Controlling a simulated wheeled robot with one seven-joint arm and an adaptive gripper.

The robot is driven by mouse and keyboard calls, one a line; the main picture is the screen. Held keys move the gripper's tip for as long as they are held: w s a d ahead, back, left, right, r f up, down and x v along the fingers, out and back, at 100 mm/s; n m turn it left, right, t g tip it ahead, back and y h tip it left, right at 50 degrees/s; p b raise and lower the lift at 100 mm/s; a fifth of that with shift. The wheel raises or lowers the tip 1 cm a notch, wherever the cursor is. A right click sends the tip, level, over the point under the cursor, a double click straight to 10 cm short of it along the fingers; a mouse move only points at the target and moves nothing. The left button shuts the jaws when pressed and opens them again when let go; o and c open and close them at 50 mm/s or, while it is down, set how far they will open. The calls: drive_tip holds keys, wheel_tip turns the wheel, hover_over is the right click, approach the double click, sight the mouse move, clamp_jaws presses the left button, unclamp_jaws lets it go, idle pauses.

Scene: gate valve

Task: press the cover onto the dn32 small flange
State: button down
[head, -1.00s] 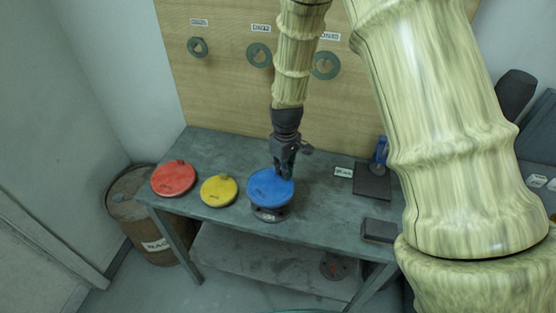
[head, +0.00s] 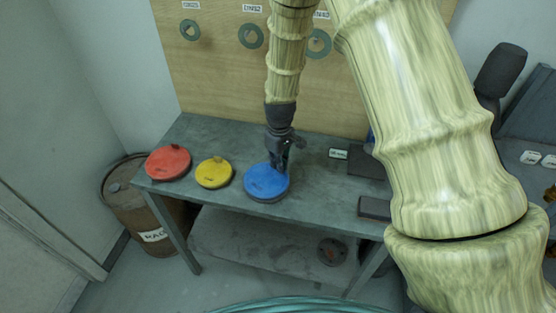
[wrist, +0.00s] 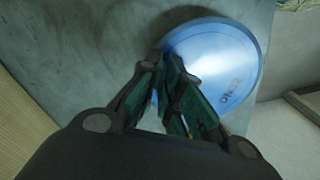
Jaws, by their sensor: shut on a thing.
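The blue round cover (head: 266,182) lies roughly level over the workbench, to the right of the yellow cover. Only a thin dark rim shows beneath its front edge in the head view. The small flange under it is almost wholly hidden, so I cannot tell whether the cover is fully seated. My gripper (head: 279,168) comes down from above at the cover's back right part and is shut on it. In the wrist view the fingertips (wrist: 172,72) meet at the edge of the blue cover (wrist: 222,62). The gripped part is hidden by the fingers.
A yellow cover (head: 214,172) and a red cover (head: 168,162) lie to the left on the workbench (head: 215,132). Dark blocks (head: 374,208) lie to the right. A rusty barrel (head: 140,205) stands left of the bench. A round part (head: 331,251) sits on the lower shelf.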

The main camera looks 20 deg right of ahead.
drive_tip(key=shift+s+r, duration=0.55)
drive_tip(key=shift+s, duration=0.25)
drive_tip(key=shift+w+f, duration=0.6)
drive_tip(key=shift+w, duration=0.2)
drive_tip(key=shift+s+r, duration=0.35)
drive_tip(key=shift+s, duration=0.05)
drive_tip(key=shift+s+r, duration=0.1)
drive_tip(key=shift+s, duration=0.1)
drive_tip(key=shift+w+f, duration=0.25)
drive_tip(key=shift+f, duration=0.05)
drive_tip(key=shift+f+p, duration=0.3)
drive_tip(key=shift+f, duration=0.05)
idle(0.9)
drive_tip(key=c, duration=1.5)
unclamp_jaws()
